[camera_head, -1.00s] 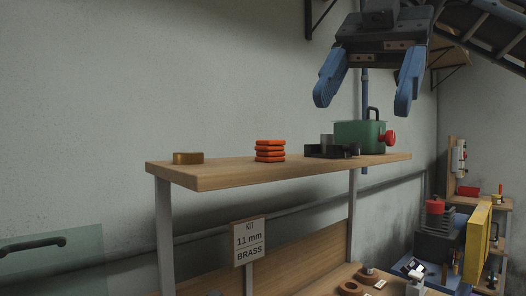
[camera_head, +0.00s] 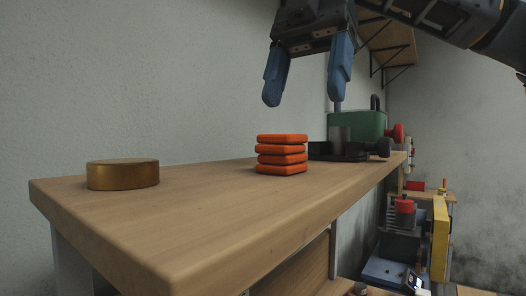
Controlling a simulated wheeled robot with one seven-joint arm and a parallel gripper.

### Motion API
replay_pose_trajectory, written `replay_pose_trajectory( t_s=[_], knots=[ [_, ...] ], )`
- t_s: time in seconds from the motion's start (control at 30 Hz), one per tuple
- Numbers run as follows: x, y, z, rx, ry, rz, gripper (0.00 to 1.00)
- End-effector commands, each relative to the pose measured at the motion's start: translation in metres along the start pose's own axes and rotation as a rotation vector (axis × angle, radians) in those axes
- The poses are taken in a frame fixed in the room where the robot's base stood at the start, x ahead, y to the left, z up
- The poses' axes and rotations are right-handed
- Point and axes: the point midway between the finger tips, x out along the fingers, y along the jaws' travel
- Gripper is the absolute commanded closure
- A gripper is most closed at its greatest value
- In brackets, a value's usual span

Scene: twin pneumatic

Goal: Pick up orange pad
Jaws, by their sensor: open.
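A stack of several orange pads (camera_head: 281,155) stands on the wooden shelf (camera_head: 190,210), near its middle. The pads are flat with rounded edges and lie one on top of another. My gripper (camera_head: 305,102) is above the stack and slightly to its right in the picture. Its two blue fingers point down and are spread apart, with nothing between them. The fingertips are clear of the top pad.
A round brass disc (camera_head: 123,174) lies on the shelf to the left. A black fixture with a grey cylinder (camera_head: 340,142) and a green box (camera_head: 357,125) with a red knob stand just right of the stack. The shelf between disc and stack is clear.

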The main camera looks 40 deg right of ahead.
Motion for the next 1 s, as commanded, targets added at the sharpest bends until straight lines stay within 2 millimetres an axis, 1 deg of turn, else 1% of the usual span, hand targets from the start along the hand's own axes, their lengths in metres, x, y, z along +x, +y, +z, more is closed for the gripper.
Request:
replay_pose_trajectory(
  t_s=[0.1,0.27,0.5,0.6,0.7,0.87,0.9,1.0],
  knots=[
    [0.013,0.000,0.000,-0.002,0.000,-0.002,0.28],
    [0.028,0.002,-0.002,-0.004,0.001,-0.002,0.28],
    [0.062,0.008,-0.004,-0.003,0.003,-0.003,0.28],
    [0.070,0.008,-0.004,-0.003,0.001,-0.001,0.28],
    [0.074,0.008,-0.004,-0.002,0.001,-0.001,0.28],
    [0.074,0.008,-0.004,-0.002,0.001,0.000,0.28],
    [0.074,0.008,-0.004,-0.002,0.001,0.000,0.29],
    [0.074,0.008,-0.004,-0.002,0.001,0.000,0.38]
  ],
)
